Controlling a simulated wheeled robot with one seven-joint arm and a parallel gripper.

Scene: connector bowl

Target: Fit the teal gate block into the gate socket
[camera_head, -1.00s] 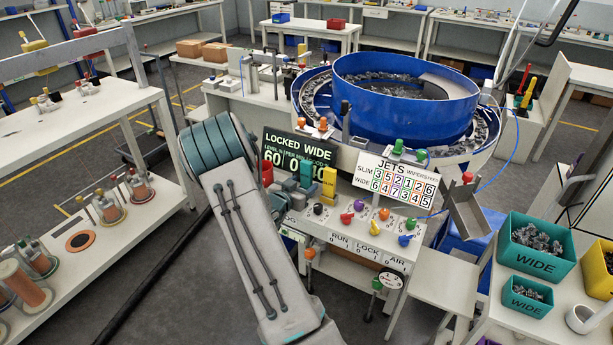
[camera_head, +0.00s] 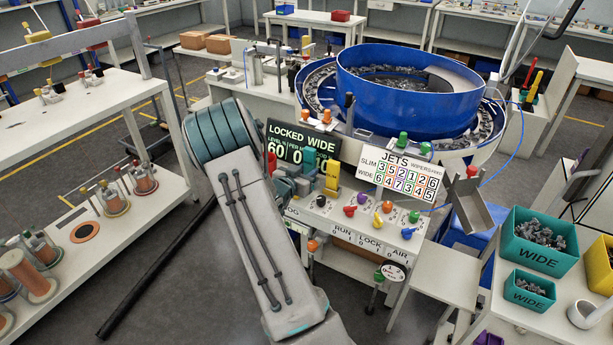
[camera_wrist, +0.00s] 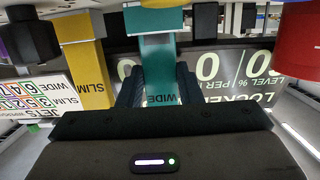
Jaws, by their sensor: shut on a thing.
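The teal gate block (camera_wrist: 160,65), marked WIDE, stands between my gripper's dark fingers in the wrist view. My gripper (camera_wrist: 159,88) is shut on it. In the head view the teal block (camera_head: 308,164) shows as a small upright piece at the front bench, just left of the yellow SLIM block (camera_head: 332,178). The yellow block also shows beside the teal one in the wrist view (camera_wrist: 86,62), apart from my fingers. My arm hides much of the gripper in the head view. I cannot make out the gate socket or whether the block sits in it.
The dark LOCKED WIDE display (camera_head: 290,143) stands close behind my gripper. The blue feeder bowl (camera_head: 405,110) is behind that. The JETS board (camera_head: 405,177) and several coloured knobs are to the right. A red cylinder (camera_wrist: 301,38) is close in the wrist view.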

